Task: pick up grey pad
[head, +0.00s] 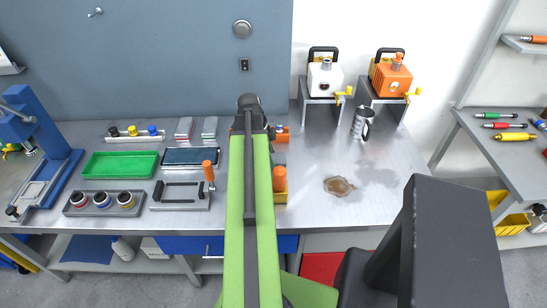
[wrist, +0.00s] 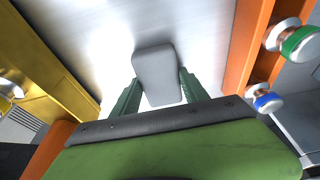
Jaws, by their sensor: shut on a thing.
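The grey pad (wrist: 155,62) is a small rounded block in the middle of the wrist view. My gripper (wrist: 158,88) has its two dark green fingers on either side of the pad and is shut on it. The bright metal bench top shows behind the pad. How far the pad is above the bench, I cannot tell. In the head view my green arm reaches over the bench and hides the gripper and the pad.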

